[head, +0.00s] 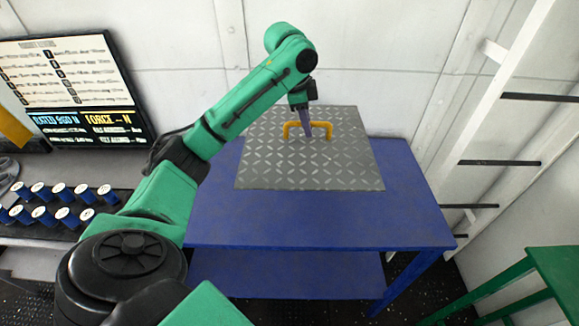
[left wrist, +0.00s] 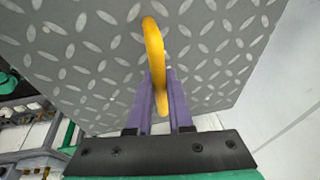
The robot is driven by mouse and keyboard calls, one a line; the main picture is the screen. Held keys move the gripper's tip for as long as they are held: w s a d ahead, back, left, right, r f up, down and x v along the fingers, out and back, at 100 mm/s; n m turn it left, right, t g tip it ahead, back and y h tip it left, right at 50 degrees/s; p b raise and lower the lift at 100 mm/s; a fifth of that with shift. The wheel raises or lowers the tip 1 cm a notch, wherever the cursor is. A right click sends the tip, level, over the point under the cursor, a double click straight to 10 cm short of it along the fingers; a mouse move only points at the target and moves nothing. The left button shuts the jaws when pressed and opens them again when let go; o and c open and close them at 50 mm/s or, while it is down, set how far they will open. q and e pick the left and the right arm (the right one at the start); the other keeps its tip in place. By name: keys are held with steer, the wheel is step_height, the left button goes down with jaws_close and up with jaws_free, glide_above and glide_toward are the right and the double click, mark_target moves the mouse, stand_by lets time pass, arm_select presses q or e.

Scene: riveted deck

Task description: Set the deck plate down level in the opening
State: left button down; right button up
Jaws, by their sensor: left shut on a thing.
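In the left wrist view the fingers (left wrist: 160,75) close around the yellow handle (left wrist: 152,42), with the plate (left wrist: 85,50) behind. I cannot make out the opening. My right gripper is not in view.
The blue table (head: 300,225) has a bare front strip and a lower shelf (head: 300,275). A display board (head: 65,90) and a rack of blue-and-white pieces (head: 60,205) stand at left. A white ladder (head: 490,110) and a green stand (head: 555,265) are at right.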

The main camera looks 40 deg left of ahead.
arm_select(q)
step_height(320, 180, down, 19)
steer(key=shift+p, duration=1.15)
steer(key=c, duration=0.9)
jaws_free()
steer(key=shift+s+f, duration=0.1)
steer(key=shift+c, duration=0.2)
steer(key=shift+o, duration=0.5)
